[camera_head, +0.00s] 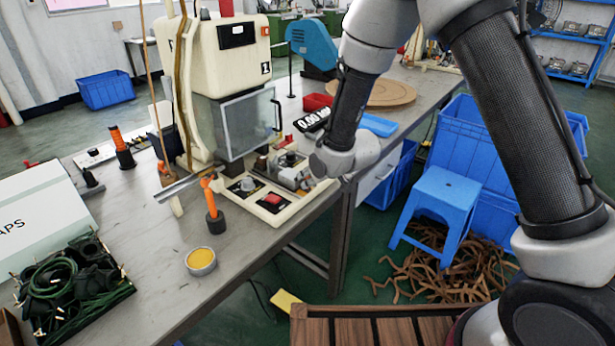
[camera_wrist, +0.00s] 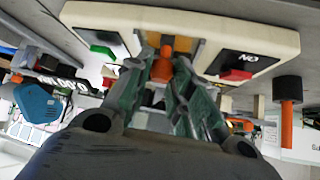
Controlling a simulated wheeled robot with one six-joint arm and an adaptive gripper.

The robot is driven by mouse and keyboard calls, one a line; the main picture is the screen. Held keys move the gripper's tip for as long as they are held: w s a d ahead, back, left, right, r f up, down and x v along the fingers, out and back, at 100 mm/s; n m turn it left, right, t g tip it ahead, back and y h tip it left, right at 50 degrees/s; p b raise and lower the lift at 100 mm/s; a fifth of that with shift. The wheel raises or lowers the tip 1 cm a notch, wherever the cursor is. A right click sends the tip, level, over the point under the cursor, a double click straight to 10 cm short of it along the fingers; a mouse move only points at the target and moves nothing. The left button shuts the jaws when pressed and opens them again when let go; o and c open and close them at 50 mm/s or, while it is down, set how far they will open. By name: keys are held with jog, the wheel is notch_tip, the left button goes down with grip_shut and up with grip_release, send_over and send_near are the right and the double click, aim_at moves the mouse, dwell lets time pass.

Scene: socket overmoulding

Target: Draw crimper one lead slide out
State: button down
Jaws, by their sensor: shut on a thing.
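Crimper one is the cream machine (camera_head: 215,60) with a "1" label, standing on the bench above a low cream base (camera_head: 268,208). The same base (camera_wrist: 268,28) shows at the top of the wrist view, with a red and a green button. An orange knob (camera_wrist: 166,42) at the middle of its front edge looks like the handle of the lead slide; an orange-yellow strip lies behind it. My gripper (camera_wrist: 170,68) is shut on this knob, its fingers on either side. In the head view my gripper (camera_head: 300,177) is over the right part of the base, and the knob is hidden.
An orange-handled tool (camera_head: 212,207) and a yellow tin (camera_head: 200,260) stand in front of the base. A box of green leads (camera_head: 70,285) lies at the near left. A blue stool (camera_head: 437,205) and blue crates (camera_head: 465,130) stand right of the bench.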

jog(key=shift+s+d+f, duration=0.1)
jog(key=shift+s+d, duration=0.5)
jog(key=shift+d, duration=0.15)
jog(key=c, duration=1.3)
grip_release()
jog(key=shift+d, duration=0.1)
jog(key=shift+o, duration=0.2)
jog(key=v, duration=1.2)
